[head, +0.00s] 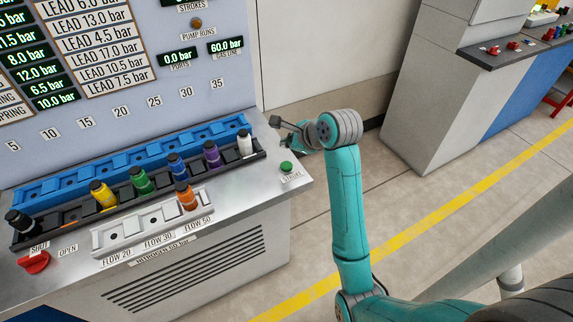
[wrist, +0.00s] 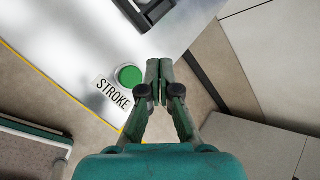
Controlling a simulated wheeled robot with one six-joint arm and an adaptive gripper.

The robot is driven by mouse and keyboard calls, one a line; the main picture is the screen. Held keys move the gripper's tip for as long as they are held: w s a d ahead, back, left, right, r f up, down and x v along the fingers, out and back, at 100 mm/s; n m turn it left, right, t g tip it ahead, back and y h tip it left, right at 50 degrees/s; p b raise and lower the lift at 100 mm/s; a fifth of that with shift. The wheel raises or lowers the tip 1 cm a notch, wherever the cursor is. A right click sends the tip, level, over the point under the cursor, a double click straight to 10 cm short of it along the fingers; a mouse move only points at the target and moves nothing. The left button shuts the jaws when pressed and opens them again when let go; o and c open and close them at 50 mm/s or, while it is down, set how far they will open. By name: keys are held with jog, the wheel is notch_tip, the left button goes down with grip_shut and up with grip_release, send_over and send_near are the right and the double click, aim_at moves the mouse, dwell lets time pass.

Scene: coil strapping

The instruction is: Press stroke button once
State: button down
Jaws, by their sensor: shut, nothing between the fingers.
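The green stroke button (head: 286,167) sits near the right front corner of the metal bench top, with a STROKE label (head: 292,177) in front of it. In the wrist view the round green button (wrist: 130,76) and its label (wrist: 112,92) show left of the fingertips. My gripper (wrist: 159,72) is shut and empty, its fingertips beside the button in that view, apart from it. In the head view my gripper (head: 277,122) is at the bench's right edge, behind the button. Its height above the bench is hard to tell.
A black rack (head: 72,232) with several coloured plugs and a blue rail (head: 60,185) lie left of the button. A white flow block (head: 110,238) and a red valve knob (head: 33,262) are farther left. The bench top around the button is clear.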

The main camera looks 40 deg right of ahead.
aim_at(287, 166)
jog(key=shift+f, duration=2.95)
jog(key=shift+f, duration=0.15)
jog(key=shift+f, duration=0.2)
jog(key=shift+f, duration=0.55)
jog(key=shift+r, duration=0.95)
jog(key=shift+r, duration=0.1)
jog(key=shift+r, duration=2.4)
